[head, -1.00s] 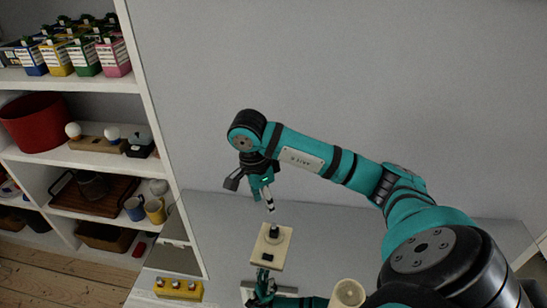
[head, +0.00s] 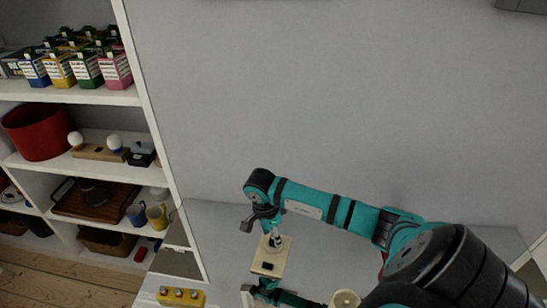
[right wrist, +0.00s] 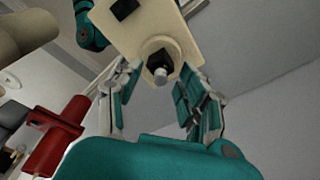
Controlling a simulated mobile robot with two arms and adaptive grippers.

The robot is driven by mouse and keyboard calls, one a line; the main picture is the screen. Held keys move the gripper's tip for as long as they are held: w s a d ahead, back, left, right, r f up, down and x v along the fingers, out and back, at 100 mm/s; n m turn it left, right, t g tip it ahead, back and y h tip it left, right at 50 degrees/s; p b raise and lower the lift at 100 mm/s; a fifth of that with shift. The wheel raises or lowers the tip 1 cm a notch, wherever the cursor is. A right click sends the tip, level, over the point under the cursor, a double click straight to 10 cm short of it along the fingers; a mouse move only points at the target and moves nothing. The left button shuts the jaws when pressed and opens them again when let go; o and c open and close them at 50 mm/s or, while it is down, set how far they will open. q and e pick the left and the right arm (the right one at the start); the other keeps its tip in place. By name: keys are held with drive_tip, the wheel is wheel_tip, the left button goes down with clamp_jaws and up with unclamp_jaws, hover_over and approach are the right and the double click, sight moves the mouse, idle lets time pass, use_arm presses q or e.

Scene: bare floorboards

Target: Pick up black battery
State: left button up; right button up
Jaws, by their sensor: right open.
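A beige board (head: 268,264) with a round raised holder and a dark square patch lies below my right gripper in the head view; it also shows in the right wrist view (right wrist: 182,22). A black piece with a pale metal tip, seemingly the black battery (right wrist: 158,62), stands in the holder. My right gripper (right wrist: 158,90) is open, with its fingers to either side of the holder, not closed on the battery. In the head view the right gripper (head: 272,238) largely hides the battery. Part of my left gripper (head: 264,287) shows beside the board's near edge; its fingers are unclear.
A white shelf unit (head: 150,100) on the left holds coloured cartons (head: 85,68), a red bin (head: 38,132) and mugs (head: 157,216). A yellow block (head: 180,296) lies near the bottom. A red object (right wrist: 58,140) is at the wrist view's left. Grey wall is behind.

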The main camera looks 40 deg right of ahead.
clamp_jaws()
idle(0.3)
